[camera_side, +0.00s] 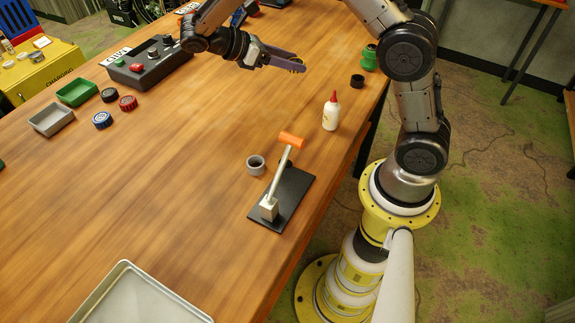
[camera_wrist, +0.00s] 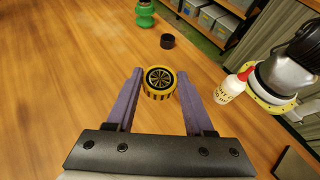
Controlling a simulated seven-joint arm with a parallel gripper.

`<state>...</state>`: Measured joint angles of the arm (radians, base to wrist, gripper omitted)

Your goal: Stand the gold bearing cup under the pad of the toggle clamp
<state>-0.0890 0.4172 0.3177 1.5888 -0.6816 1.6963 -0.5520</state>
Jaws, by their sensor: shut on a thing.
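The gold bearing cup (camera_wrist: 159,94) is a short round piece with a ribbed gold side and a dark spoked face. In the wrist view it sits between the purple fingertips of my gripper (camera_wrist: 160,82), which is shut on it. In the side view my gripper (camera_side: 294,65) is above the far part of the table, and the cup is not clearly seen there. The toggle clamp (camera_side: 269,208) stands on a black base plate (camera_side: 292,197) near the right table edge, well apart from my gripper. Its pale lever slants up to an orange grip (camera_side: 291,140). Its pad cannot be made out.
A grey ring (camera_side: 256,165) stands just left of the clamp. A red-tipped white bottle (camera_side: 331,112) stands between clamp and gripper. A black cup (camera_side: 357,81) and green piece (camera_side: 370,59) are at the right edge.

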